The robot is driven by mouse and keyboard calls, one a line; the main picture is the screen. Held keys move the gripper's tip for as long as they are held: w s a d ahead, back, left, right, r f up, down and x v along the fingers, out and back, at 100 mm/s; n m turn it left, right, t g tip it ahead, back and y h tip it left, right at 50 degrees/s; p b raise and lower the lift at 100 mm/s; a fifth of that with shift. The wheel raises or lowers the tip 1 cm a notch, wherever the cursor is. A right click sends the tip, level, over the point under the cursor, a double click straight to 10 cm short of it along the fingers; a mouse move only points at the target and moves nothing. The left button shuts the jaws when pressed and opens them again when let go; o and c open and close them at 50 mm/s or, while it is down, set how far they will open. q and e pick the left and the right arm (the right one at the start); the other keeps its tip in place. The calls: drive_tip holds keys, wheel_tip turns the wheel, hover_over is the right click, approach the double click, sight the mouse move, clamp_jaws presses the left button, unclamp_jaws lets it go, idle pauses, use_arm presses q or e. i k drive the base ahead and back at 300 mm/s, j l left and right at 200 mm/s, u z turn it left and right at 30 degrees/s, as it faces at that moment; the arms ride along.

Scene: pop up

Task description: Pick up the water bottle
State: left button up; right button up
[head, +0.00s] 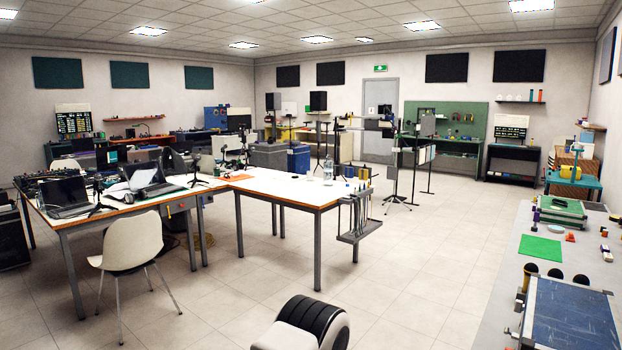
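A clear water bottle (328,171) stands upright on the white table (290,190), towards its far right part. It is small and far off in the head view, so its details are hard to make out. Neither of my grippers shows in the head view.
A white chair (131,241) stands at the near side of the table. A rack of hanging tools (357,212) is at the table's right end. A workbench (490,262) with a green mat (540,248) runs along the right.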

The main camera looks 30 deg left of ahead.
sight(328, 161)
drive_tip(key=i+j+u, duration=0.35)
drive_tip(key=j, duration=0.15)
drive_tip(key=i+j+u, duration=0.65)
drive_tip(key=i, duration=0.15)
drive_tip(key=i+j+u, duration=0.15)
drive_tip(key=i+u, duration=0.15)
drive_tip(key=i, duration=0.15)
drive_tip(key=i+u, duration=0.35)
drive_tip(key=i, duration=0.85)
drive_tip(key=i+j+z, duration=0.15)
drive_tip(key=i, duration=0.55)
drive_tip(key=i+j, duration=0.15)
drive_tip(key=i, duration=0.55)
drive_tip(key=l+z, duration=0.05)
